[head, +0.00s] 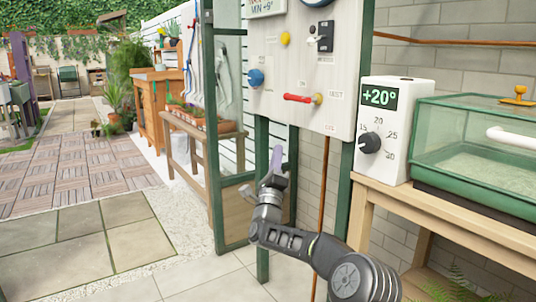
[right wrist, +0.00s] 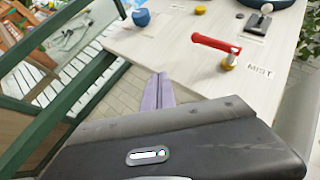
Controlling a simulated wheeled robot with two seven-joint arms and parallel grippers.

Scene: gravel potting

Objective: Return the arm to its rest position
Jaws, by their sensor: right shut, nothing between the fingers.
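My right gripper (head: 277,158) is shut and empty, in front of the green post below the control panel (head: 340,75). Its purple fingers also show in the right wrist view (right wrist: 158,92), pressed together and apart from the panel. On the panel, a red lever (head: 297,98) points left from its brass pivot; in the right wrist view the red lever (right wrist: 214,42) sits above and right of the fingers. My left gripper is in neither view.
A white thermostat box (head: 397,103) reading +20° and a green glass propagator (head: 475,145) stand on a wooden bench (head: 440,222) at the right. The panel also carries a blue knob (head: 256,78), a yellow knob (head: 285,38) and a switch (head: 325,36). Paving (head: 60,235) at left is clear.

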